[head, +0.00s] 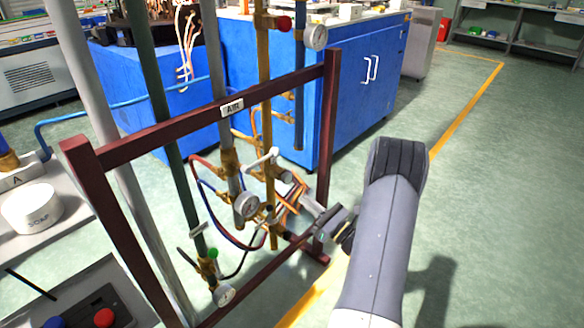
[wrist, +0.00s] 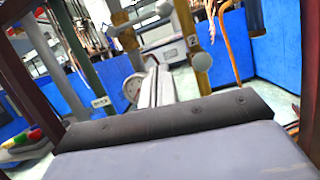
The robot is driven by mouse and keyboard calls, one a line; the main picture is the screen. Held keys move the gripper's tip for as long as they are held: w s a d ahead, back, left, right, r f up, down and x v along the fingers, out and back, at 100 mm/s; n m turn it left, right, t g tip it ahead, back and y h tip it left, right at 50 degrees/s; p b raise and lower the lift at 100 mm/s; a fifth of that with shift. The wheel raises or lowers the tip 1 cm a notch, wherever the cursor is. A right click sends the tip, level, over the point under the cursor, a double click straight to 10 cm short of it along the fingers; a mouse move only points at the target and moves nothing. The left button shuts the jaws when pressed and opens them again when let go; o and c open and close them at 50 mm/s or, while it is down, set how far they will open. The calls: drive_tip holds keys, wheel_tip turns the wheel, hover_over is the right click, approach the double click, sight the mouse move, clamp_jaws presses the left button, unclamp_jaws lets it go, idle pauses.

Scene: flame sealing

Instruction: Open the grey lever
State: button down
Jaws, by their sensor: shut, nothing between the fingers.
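A light grey lever (head: 262,161) with rounded ends is on the pipework inside the maroon frame in the head view. In the wrist view a pale grey lever (wrist: 140,20) runs across the top, with a round grey knob (wrist: 201,62) lower right of it. My gripper (head: 322,222) is at the right side of the frame, to the lower right of the lever and apart from it. In the wrist view its fingers (wrist: 157,75) are together and empty, pointing toward the pipes. The exact gap between fingertips and lever is hard to tell.
The maroon frame (head: 328,130) carries an AIR label (head: 232,107). Pressure gauges (head: 246,205), hoses and a green-knobbed valve (head: 212,254) crowd the pipes. A red knob (head: 284,23) is higher up. Blue cabinets (head: 345,95) stand behind; the floor (head: 480,200) at right is clear.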

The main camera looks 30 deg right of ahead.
sight(262, 160)
drive_tip(key=shift+d+f+m+t+h, duration=0.25)
drive_tip(key=shift+d+m+t+h, duration=0.15)
drive_tip(key=shift+d, duration=0.4)
drive_tip(key=shift+w, duration=0.2)
drive_tip(key=r+b+x, duration=0.1)
drive_tip(key=r+x, duration=0.1)
drive_tip(key=x, duration=1)
drive_tip(key=shift+r, duration=0.35)
drive_tip(key=shift+s, duration=0.15)
